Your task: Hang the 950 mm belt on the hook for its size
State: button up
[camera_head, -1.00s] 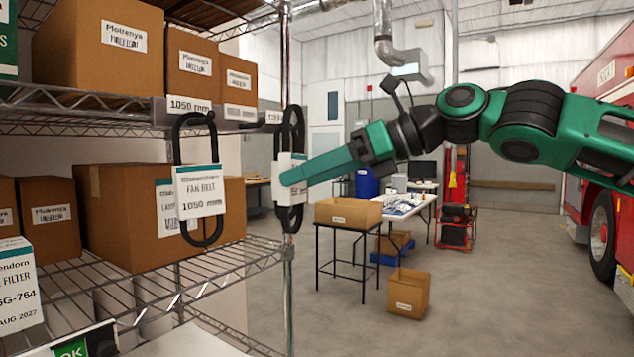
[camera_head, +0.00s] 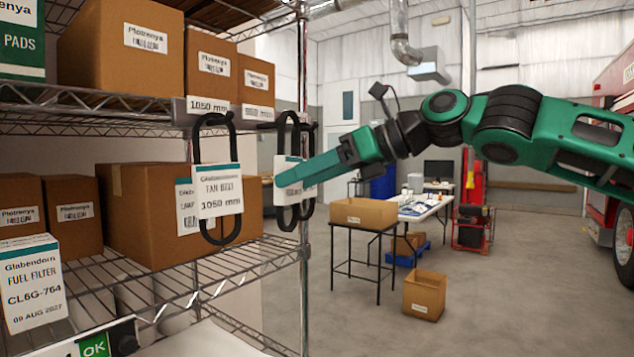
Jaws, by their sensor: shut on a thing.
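My gripper (camera_head: 283,181) reaches in from the right beside the front shelf post and is shut on a black belt (camera_head: 284,128) in a white paper sleeve. The held belt hangs upright; the gripper covers most of its sleeve, so its size cannot be read. A second black belt (camera_head: 308,140) shows just behind and to its right, partly hidden. A black belt labelled "FAN BELT 1050 mm" (camera_head: 217,203) hangs further left, under a shelf tag reading 1050 mm (camera_head: 208,106). Another shelf tag (camera_head: 258,112) right of it is too blurred to read. The hooks themselves are hard to make out.
The wire shelf (camera_head: 90,116) holds several cardboard boxes (camera_head: 120,45). A fuel filter box (camera_head: 33,285) stands at lower left. The shelf post (camera_head: 303,70) is close to the held belt. Open floor, a small table with a box (camera_head: 363,212) and a red truck (camera_head: 615,90) lie to the right.

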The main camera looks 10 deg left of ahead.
jog(key=a, duration=0.1)
jog(key=w+a, duration=0.1)
jog(key=a, duration=0.1)
jog(key=w+a+f, duration=0.1)
jog(key=a, duration=0.1)
jog(key=shift+a, duration=0.15)
dwell(0.6)
jog(key=shift+f, duration=0.15)
dwell(0.5)
jog(key=o, duration=1.3)
jog(key=shift+w, duration=0.1)
jog(key=shift+o, duration=0.2)
